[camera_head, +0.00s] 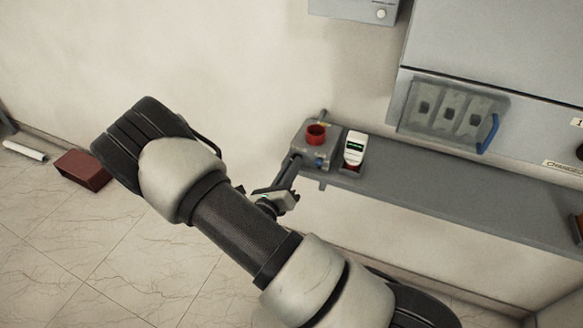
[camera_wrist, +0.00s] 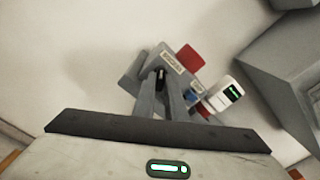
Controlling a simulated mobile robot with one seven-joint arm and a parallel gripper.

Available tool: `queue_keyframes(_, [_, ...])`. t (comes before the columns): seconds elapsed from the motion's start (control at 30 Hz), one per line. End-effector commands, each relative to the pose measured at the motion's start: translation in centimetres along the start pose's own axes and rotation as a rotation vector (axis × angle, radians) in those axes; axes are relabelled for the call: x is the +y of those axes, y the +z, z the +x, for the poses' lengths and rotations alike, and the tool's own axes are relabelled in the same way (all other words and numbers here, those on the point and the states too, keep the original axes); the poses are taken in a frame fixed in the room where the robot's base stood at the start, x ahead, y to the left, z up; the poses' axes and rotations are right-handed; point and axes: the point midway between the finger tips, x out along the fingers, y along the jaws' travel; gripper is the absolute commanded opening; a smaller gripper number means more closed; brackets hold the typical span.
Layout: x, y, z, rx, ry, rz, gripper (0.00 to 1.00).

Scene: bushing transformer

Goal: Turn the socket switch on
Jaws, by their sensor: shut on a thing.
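The grey socket box (camera_head: 318,146) with a red round cap (camera_head: 316,134) sits at the left end of a grey shelf. In the wrist view the box (camera_wrist: 148,66) shows a label and a small dark switch (camera_wrist: 160,76) on its front. My gripper (camera_head: 291,166) reaches to the front left of the box. In the wrist view its fingers (camera_wrist: 165,92) close around the dark switch, which they partly hide. The switch's exact position is too small to tell. A blue part (camera_head: 319,162) shows on the box's front right.
A white device with a green screen (camera_head: 355,148) stands on the shelf right beside the box. A grey panel with a clear cover (camera_head: 452,108) and blue handle is on the wall. A red-brown box (camera_head: 82,170) lies on the floor.

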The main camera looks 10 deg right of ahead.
Motion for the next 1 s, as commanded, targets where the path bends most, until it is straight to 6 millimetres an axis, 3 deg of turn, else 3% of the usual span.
queue_keyframes(0.5, [0.08,0.03,-0.02,-0.003,0.001,0.443,0.0])
queue_keyframes(1.0, [0.02,0.1,-0.03,-0.003,0.001,0.621,0.0])
